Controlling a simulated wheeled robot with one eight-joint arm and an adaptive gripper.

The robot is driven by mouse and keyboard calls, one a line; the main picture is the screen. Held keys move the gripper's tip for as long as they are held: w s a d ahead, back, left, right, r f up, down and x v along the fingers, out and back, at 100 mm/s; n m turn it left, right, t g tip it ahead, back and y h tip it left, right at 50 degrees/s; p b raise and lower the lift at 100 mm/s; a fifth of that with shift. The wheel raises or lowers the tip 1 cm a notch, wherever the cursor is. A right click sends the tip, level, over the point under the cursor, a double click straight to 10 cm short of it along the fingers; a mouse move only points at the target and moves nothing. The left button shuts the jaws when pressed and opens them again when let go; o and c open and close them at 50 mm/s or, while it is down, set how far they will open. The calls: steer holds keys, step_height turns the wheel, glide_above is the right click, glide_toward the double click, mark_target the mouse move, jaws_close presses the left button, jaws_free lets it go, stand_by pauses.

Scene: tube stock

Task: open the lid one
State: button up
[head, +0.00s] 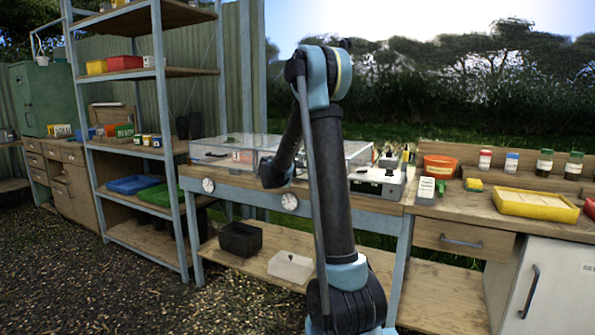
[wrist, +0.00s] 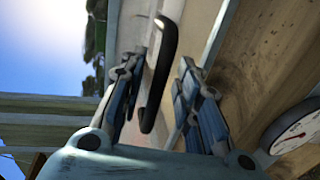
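A clear lidded box (head: 212,150) with a red number tag (head: 236,155) stands on the workbench left of my arm. A second clear box (head: 357,150) is partly hidden behind my arm. My gripper (wrist: 158,72) is open, with one finger on each side of the handle and gaps visible. I cannot tell whether either finger touches it. In the head view my gripper's fingers are hidden by my arm.
The workbench (head: 385,204) has dial gauges on its front edge; one (wrist: 293,130) is near my right finger. A white device (head: 378,180) sits right of my arm. A blue-framed shelf (head: 172,130) stands left.

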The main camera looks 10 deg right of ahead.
jaws_close()
steer(key=shift+d, duration=0.2)
steer(key=shift+a+r, duration=0.1)
steer(key=shift+a, duration=0.1)
